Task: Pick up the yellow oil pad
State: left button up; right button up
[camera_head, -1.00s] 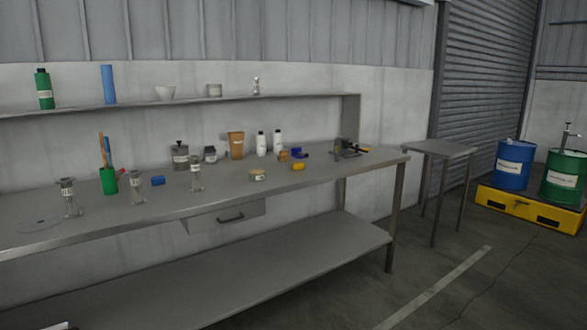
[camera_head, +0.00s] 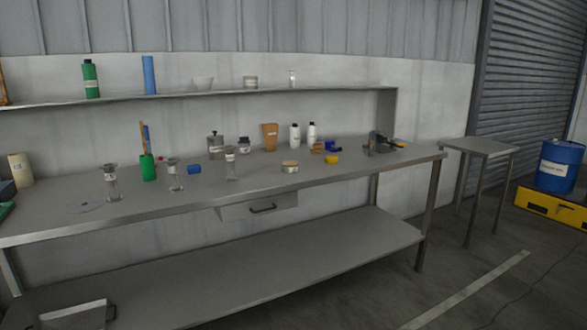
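A small yellow block (camera_head: 332,160), which looks like the yellow oil pad, lies on the grey metal workbench (camera_head: 330,180), right of the middle. It sits just right of and in front of a small blue item (camera_head: 333,146) and a small brown item (camera_head: 317,148). A round tin (camera_head: 290,167) stands to its left. Neither of my grippers shows in this view.
A clamp-like tool (camera_head: 380,144) stands near the bench's right end. Stirred vessels (camera_head: 112,184), a green cup (camera_head: 148,168) and bottles (camera_head: 295,135) stand on the bench. A small side table (camera_head: 480,147) is at right. The floor in front right is clear.

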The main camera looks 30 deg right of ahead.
aim_at(333, 159)
jog(key=z, duration=0.2)
jog(key=i, duration=0.25)
jog(key=z, duration=0.9)
jog(key=i, duration=2.6)
jog(key=u, duration=0.95)
